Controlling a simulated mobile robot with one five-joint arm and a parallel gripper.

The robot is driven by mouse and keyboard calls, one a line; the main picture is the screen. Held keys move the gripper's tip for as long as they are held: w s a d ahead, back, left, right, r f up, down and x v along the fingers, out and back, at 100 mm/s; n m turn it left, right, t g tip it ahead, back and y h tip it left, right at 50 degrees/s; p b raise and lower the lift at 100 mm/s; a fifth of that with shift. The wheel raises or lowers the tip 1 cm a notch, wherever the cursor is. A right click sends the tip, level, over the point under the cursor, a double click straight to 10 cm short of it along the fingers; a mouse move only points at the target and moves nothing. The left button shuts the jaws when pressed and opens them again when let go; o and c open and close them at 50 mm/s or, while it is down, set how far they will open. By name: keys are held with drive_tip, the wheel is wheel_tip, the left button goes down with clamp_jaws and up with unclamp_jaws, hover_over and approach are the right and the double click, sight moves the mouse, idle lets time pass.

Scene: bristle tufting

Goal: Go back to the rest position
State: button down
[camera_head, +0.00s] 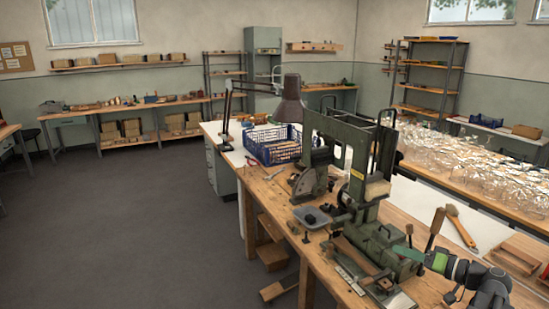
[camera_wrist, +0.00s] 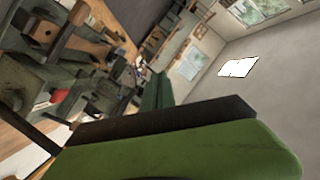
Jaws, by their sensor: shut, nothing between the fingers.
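My gripper (camera_head: 408,252) is at the lower right in the head view, just right of the green tufting machine (camera_head: 385,245). It points left, toward the machine's base. Its green fingers are shut with nothing between them. The wrist view is tilted; a large green finger with a dark pad fills its lower part (camera_wrist: 180,145). I cannot tell whether the fingertips touch the machine or only overlap it in the picture.
A wooden-handled brush (camera_head: 460,225) lies behind my arm. The floor (camera_head: 120,220) at left is clear.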

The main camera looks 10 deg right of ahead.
drive_tip(key=w+a+f+n+g+y, duration=0.1)
drive_tip(key=w+a+f+n+g, duration=0.15)
drive_tip(key=a, duration=0.95)
drive_tip(key=w+a+f+n+g+y, duration=0.2)
drive_tip(key=w+a+g, duration=0.15)
drive_tip(key=a, duration=0.75)
drive_tip(key=s+a+f+n+g+h, duration=0.1)
drive_tip(key=a+f+g+h, duration=0.2)
drive_tip(key=a, duration=0.5)
drive_tip(key=s+a+f+n+g, duration=0.1)
drive_tip(key=s+a+f+g, duration=0.1)
drive_tip(key=a+f, duration=0.4)
drive_tip(key=s+a+f+g+h, duration=0.2)
drive_tip(key=s+a+f+h, duration=0.1)
drive_tip(key=a+h, duration=0.1)
drive_tip(key=s+d+f+m+h, duration=0.1)
drive_tip(key=d+f+m+h, duration=0.1)
drive_tip(key=d+m+h, duration=0.3)
drive_tip(key=d, duration=0.4)
drive_tip(key=shift+d+f+p, duration=0.25)
drive_tip(key=shift+f+p, duration=0.05)
drive_tip(key=shift+p, duration=0.1)
drive_tip(key=shift+s+a, duration=0.1)
